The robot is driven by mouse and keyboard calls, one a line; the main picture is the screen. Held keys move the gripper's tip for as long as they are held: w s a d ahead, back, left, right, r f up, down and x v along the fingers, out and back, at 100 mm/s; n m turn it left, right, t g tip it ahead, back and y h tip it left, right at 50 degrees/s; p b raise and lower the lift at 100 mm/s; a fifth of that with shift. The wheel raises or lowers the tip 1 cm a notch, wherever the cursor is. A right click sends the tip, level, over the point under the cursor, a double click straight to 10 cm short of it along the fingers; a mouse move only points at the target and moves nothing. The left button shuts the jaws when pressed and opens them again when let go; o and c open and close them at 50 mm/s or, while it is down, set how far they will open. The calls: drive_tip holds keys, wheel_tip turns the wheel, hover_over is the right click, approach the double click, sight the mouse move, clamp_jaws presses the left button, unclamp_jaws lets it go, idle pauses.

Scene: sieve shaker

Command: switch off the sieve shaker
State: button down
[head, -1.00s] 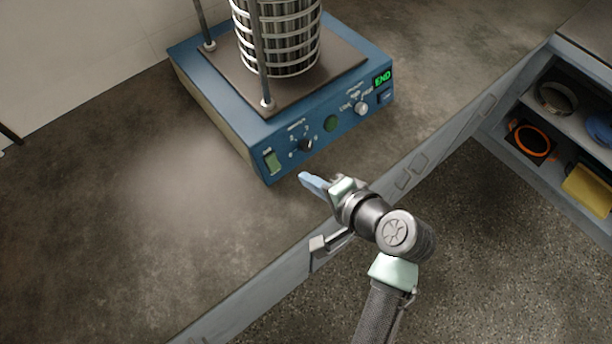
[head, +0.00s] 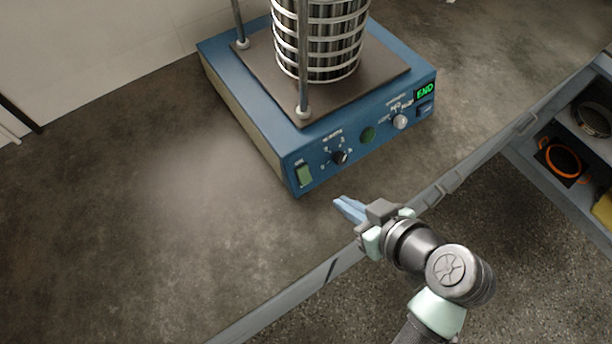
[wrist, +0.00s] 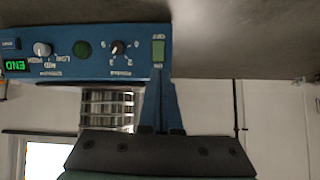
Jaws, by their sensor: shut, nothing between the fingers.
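The sieve shaker (head: 275,128) is a blue box on the bench with a stack of metal sieves (head: 318,40) on top. Its front panel has a green rocker switch (head: 304,174) at the left end, a black knob (head: 339,157), a round green button (head: 368,134), a silver knob (head: 400,121) and a display (head: 425,91) reading END. In the wrist view, which is upside down, the switch (wrist: 158,50) lies just beyond my blue fingertips. My gripper (head: 337,203) is shut and empty, in front of the panel and right of the switch in the head view, apart from the panel.
The bench top (head: 150,220) is clear left of the shaker. The bench's front edge (head: 300,292) runs beneath my arm. An open shelf at the right holds an orange ring (head: 562,158) and other items. A pale wall stands behind.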

sight(304, 180)
drive_tip(key=shift+s+n, duration=0.1)
drive_tip(key=shift+n, duration=0.4)
drive_tip(key=p+x, duration=0.1)
drive_tip(key=x, duration=1.3)
drive_tip(key=shift+f, duration=0.15)
drive_tip(key=shift+f+b, duration=0.5)
drive_tip(key=shift+b, duration=0.75)
drive_tip(key=shift+r+p, duration=0.45)
drive_tip(key=shift+p, duration=0.05)
drive_tip(key=shift+r, duration=0.1)
